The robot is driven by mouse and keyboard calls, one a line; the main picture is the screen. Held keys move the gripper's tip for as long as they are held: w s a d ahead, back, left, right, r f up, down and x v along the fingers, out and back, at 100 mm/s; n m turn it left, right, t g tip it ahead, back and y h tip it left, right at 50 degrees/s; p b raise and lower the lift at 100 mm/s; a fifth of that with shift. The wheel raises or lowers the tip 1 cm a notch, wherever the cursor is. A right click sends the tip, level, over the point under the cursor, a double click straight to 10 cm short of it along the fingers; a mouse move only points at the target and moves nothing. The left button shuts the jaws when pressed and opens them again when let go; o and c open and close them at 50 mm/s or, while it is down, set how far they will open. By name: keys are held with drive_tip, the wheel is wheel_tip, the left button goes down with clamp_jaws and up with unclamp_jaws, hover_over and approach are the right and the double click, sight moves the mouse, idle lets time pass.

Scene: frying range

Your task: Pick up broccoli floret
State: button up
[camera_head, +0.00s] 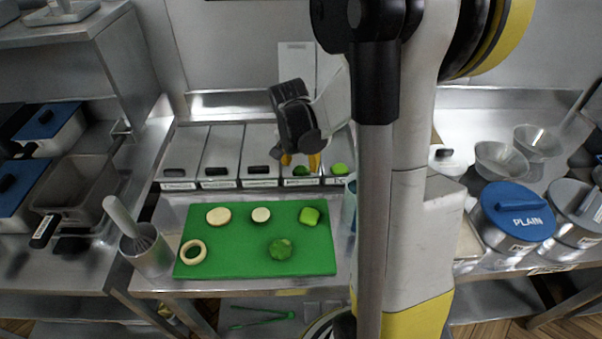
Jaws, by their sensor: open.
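The board also holds a pale round slice (218,215), another slice (261,214), a light green piece (309,216) and a pale ring (193,252). Lidded steel bins (219,150) stand behind. A steel cup (147,252) with a utensil stands left. A blue-lidded pot (517,211) is right.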

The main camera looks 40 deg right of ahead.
sight(302, 168)
drive_tip(key=b+x, duration=0.1)
drive_tip(key=x, duration=0.3)
drive_tip(key=shift+w+b, duration=0.15)
drive_tip(key=shift+b, duration=0.15)
drive_tip(key=c, duration=0.6)
drive_tip(key=shift+r, duration=0.1)
drive_tip(key=shift+c, duration=0.2)
